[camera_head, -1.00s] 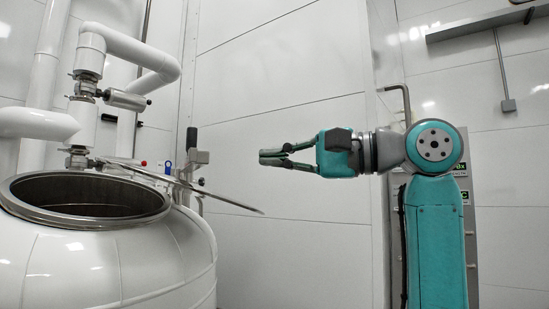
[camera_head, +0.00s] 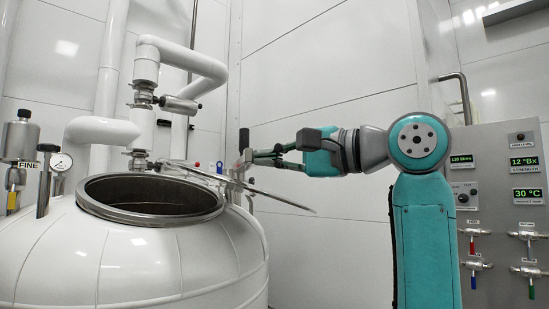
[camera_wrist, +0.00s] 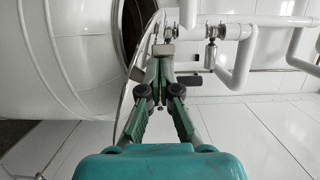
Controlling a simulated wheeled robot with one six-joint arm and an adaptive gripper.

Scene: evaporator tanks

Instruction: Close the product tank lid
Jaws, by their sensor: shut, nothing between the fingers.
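The white product tank (camera_head: 130,250) stands at the left in the head view, its round metal-rimmed opening (camera_head: 150,200) uncovered and dark inside. The lid (camera_head: 240,187) is a thin metal disc, seen nearly edge-on, swung out to the right of the opening and sloping down to the right. My gripper (camera_head: 248,157) is shut and empty, just above the lid in the head view. I cannot tell whether the fingers touch the lid.
White pipes with valves (camera_head: 150,100) rise behind the tank. A gauge (camera_head: 62,162) and a metal cylinder marked FINE (camera_head: 20,140) stand at the left. A control panel (camera_head: 495,190) with displays and coloured valve handles is at the right. The wall behind my arm is clear.

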